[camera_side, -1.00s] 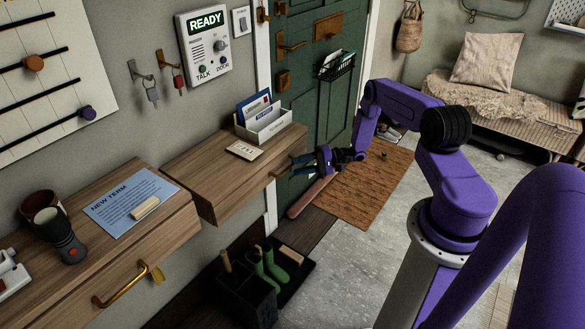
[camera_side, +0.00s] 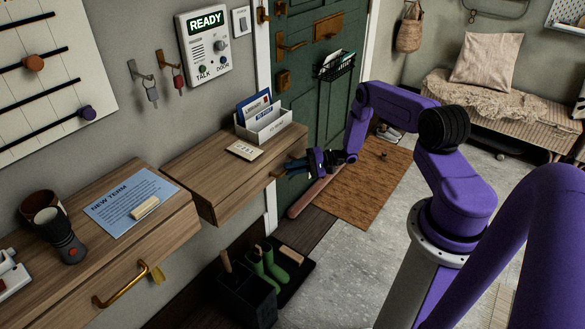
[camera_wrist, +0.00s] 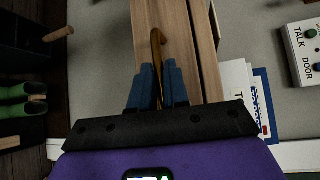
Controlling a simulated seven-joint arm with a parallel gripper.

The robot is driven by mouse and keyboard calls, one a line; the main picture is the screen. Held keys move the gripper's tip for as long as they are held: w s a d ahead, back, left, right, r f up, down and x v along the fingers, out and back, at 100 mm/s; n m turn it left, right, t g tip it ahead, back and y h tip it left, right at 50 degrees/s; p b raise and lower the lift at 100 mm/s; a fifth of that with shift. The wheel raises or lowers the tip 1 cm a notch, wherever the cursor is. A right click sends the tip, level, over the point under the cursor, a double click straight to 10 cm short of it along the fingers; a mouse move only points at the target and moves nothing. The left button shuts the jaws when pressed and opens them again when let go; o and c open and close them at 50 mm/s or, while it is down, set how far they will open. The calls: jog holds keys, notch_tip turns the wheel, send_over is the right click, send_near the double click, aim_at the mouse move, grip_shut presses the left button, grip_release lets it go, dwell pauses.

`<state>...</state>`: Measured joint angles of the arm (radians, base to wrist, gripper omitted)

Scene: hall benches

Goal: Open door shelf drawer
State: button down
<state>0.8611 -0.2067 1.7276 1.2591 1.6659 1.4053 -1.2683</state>
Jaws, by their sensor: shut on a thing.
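The door shelf (camera_side: 190,158) is a wooden wall shelf beside the green door, with its drawer front (camera_side: 242,190) facing the room. The drawer looks flush with the shelf. Its brass handle (camera_wrist: 157,45) runs along the front in the wrist view and passes between my blue fingers. My gripper (camera_side: 289,168) is at the door end of the drawer front. In the wrist view my gripper (camera_wrist: 162,75) is shut on the handle. The held part of the handle is hidden by the fingers.
A letter holder (camera_side: 264,125) and a small card (camera_side: 244,151) are on the shelf. A second wooden drawer unit (camera_side: 150,245) with a brass handle is at the lower left. Green boots (camera_side: 270,268) and a dark bin stand below.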

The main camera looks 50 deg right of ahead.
jog(key=s, duration=1.5)
jog(key=c, duration=1.2)
grip_release()
jog(key=v, duration=1.7)
jog(key=shift+s+d+f, duration=0.1)
jog(key=shift+s+d, duration=0.05)
